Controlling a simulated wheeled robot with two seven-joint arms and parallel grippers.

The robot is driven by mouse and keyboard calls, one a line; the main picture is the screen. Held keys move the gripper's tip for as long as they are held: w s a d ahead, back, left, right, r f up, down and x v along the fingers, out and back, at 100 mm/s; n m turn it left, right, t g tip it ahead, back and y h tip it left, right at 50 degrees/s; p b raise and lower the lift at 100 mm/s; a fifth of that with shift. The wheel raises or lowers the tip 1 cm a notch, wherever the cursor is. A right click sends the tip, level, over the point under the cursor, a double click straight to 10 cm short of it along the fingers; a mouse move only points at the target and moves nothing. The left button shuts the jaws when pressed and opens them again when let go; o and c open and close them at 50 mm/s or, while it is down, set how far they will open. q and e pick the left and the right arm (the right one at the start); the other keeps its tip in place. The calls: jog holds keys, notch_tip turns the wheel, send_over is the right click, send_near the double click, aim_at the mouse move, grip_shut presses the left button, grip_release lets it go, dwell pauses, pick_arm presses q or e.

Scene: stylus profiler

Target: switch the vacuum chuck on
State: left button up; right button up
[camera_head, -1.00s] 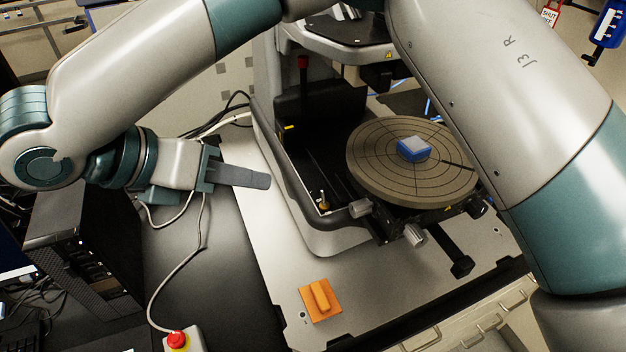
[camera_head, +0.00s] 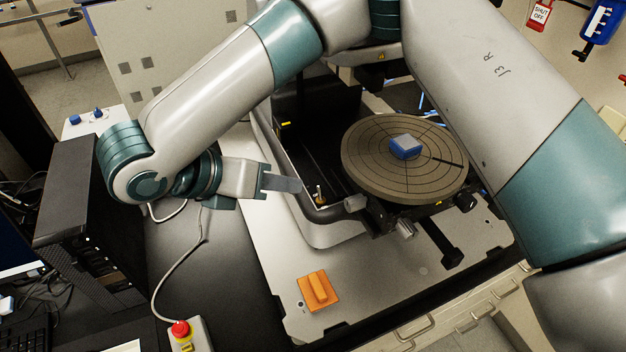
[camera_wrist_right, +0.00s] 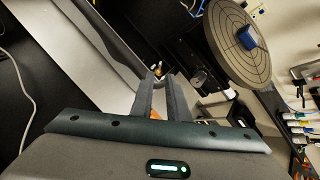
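The round grey chuck plate (camera_head: 370,180) sits on the profiler stage, with a blue block (camera_head: 404,147) on it; both show in the right wrist view. A small brass-coloured toggle (camera_head: 319,195) stands up beside the dark stage well, left of the plate; which way it leans is too small to tell. My right gripper (camera_head: 300,185) reaches in from the left, its tips just left of the toggle in the picture. In the right wrist view its fingers (camera_wrist_right: 159,78) are apart with a narrow, empty gap, and the toggle (camera_wrist_right: 157,69) shows beyond the tips. My left gripper is out of view.
An orange plate with a raised bar (camera_head: 318,291) lies on the pale base. A red emergency button (camera_head: 181,329) is at the front left, near a black computer case (camera_head: 85,225). A curved grey rail (camera_head: 325,213) borders the stage well. Stage knobs (camera_head: 405,229) stick out in front.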

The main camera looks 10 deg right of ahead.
aim_at(318, 188)
jog(key=p+x, duration=0.3)
jog(key=x, duration=0.5)
jog(key=shift+d+r, duration=0.1)
jog(key=shift+d, duration=0.05)
jog(key=shift+w+d+f, duration=0.2)
jog(key=shift+d+f, duration=0.15)
jog(key=shift+f, duration=0.15)
grip_shut()
